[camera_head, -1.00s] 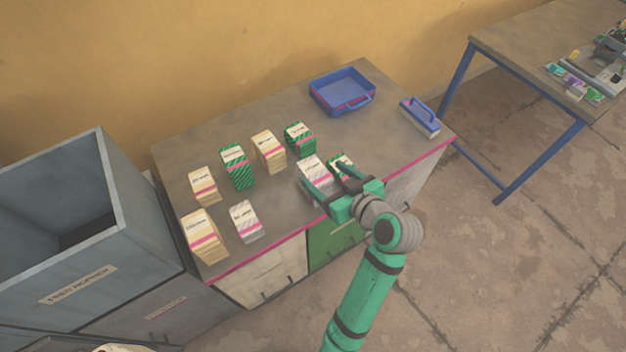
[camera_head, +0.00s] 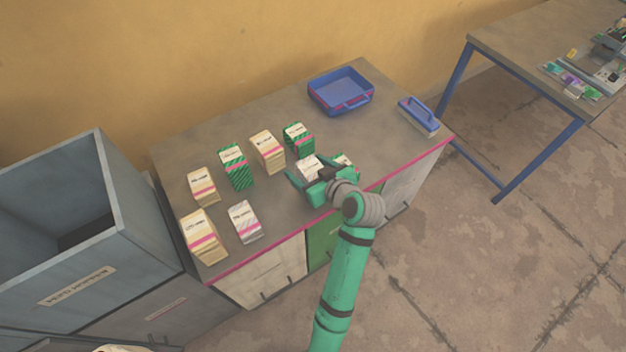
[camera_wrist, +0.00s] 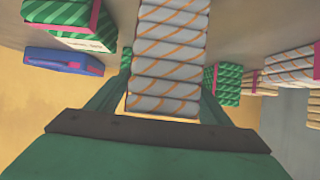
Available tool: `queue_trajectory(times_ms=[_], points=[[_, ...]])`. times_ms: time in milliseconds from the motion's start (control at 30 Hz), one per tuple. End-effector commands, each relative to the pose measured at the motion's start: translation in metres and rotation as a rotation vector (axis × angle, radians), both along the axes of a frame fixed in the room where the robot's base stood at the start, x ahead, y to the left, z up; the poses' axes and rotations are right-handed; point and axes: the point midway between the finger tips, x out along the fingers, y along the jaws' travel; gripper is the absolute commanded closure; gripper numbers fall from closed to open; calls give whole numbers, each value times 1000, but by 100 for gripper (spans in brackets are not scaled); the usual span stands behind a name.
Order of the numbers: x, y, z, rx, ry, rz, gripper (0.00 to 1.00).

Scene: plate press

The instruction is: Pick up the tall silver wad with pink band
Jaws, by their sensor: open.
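The tall silver wad (camera_head: 308,163) stands near the front middle of the table, partly hidden by my gripper in the head view. In the wrist view the silver wad (camera_wrist: 168,55) shows grey layers with orange diagonal stripes; its pink band is not visible there. My gripper (camera_head: 304,176) is at the wad's front side. In the wrist view my gripper (camera_wrist: 166,78) is open, with one green finger on each side of the wad. Whether the fingers touch it, I cannot tell. A shorter silver wad with a pink band (camera_head: 244,221) stands to the left.
Green wads (camera_head: 236,168) and cream wads (camera_head: 267,152) stand close behind and left. A grey bin (camera_head: 115,190) is at the left.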

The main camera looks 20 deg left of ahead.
Motion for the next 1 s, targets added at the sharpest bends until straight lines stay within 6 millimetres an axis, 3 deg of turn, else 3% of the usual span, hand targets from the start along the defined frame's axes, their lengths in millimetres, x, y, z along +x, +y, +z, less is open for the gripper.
queue_trajectory(times_ms=[333, 533, 1000], points=[[4, 5, -3, 0, 0, 0, 30], [4, 5, -3, 0, 0, 0, 75], [5, 4, 6, 0, -3, -1, 75]])
